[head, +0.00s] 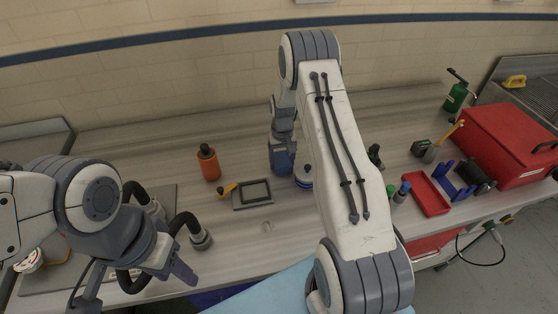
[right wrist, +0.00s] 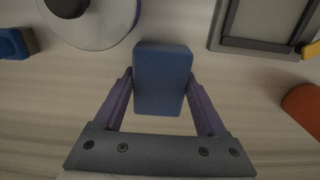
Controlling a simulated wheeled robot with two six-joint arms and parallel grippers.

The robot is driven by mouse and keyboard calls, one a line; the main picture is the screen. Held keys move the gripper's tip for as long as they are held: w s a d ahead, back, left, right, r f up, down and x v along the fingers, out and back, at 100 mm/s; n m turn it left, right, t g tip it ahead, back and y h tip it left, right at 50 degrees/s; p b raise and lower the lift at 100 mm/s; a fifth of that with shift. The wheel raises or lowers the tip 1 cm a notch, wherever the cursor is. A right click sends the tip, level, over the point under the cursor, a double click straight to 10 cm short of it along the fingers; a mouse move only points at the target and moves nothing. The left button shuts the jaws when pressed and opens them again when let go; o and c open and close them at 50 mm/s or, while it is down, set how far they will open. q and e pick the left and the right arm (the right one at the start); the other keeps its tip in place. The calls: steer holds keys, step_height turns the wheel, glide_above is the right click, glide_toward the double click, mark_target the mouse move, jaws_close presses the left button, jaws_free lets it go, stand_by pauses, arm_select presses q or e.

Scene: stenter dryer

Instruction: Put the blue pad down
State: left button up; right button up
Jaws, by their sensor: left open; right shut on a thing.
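The blue pad (right wrist: 162,82) is a small blue block in the right wrist view. My right gripper (right wrist: 160,77) is shut on it, with one purple finger against each side. The bench surface lies below the pad; I cannot tell whether the pad touches it. My left gripper (head: 140,290) is open and empty at the lower left of the head view, over the front of the bench.
A dark-framed tray (head: 252,193) and an orange bottle (head: 208,162) stand left of the right gripper. A round white and blue object (head: 303,177) is close to it. A red tray (head: 427,194), blue holder (head: 453,181) and red toolbox (head: 507,145) stand right. Bench behind is clear.

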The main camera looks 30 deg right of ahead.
steer(key=shift+f, duration=0.25)
steer(key=shift+f, duration=0.2)
steer(key=o, duration=1.4)
